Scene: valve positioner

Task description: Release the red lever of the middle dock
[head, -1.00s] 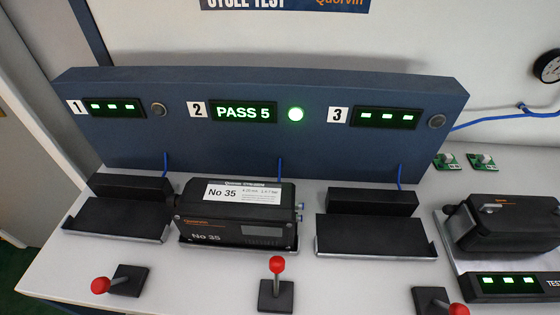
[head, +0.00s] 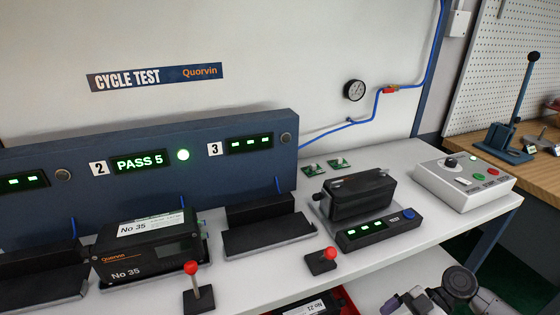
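The middle dock's lever, a thin stick with a red ball (head: 191,267) on a black base (head: 198,301), stands close to upright at the bottom left of the head view. Behind it, a black positioner labelled No 35 (head: 150,262) sits in the middle dock. Neither gripper is in view. Part of my arm, grey and purple, shows at the bottom right, away from the lever.
Dock 3 (head: 268,238) is empty; its red lever (head: 330,253) lies low. A black device (head: 358,196) sits behind a TEST unit (head: 376,230). A control box (head: 465,184) stands at right. A red bin (head: 348,301) with a No 21 unit is below the bench edge.

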